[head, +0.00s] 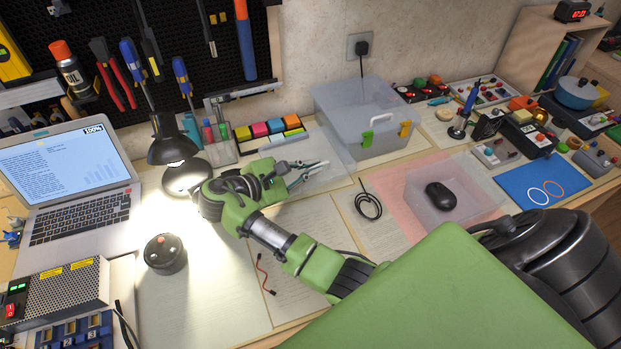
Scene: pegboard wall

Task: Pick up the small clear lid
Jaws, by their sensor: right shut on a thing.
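My right gripper (318,167) reaches in over the middle of the desk, its fingers pointing right. It is shut on the small clear lid (336,146), a thin see-through panel at its fingertips, just left of the large clear box. The lid's outline is faint, and I cannot tell whether it touches the desk. My left gripper is not in view.
A large clear box (364,115) with a white handle and coloured latches stands behind. A clear tray (475,207) holds a black mouse (440,196). A lit lamp (172,148), a laptop (75,180), a black cable coil (368,205) and a round black knob (165,254) stand around.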

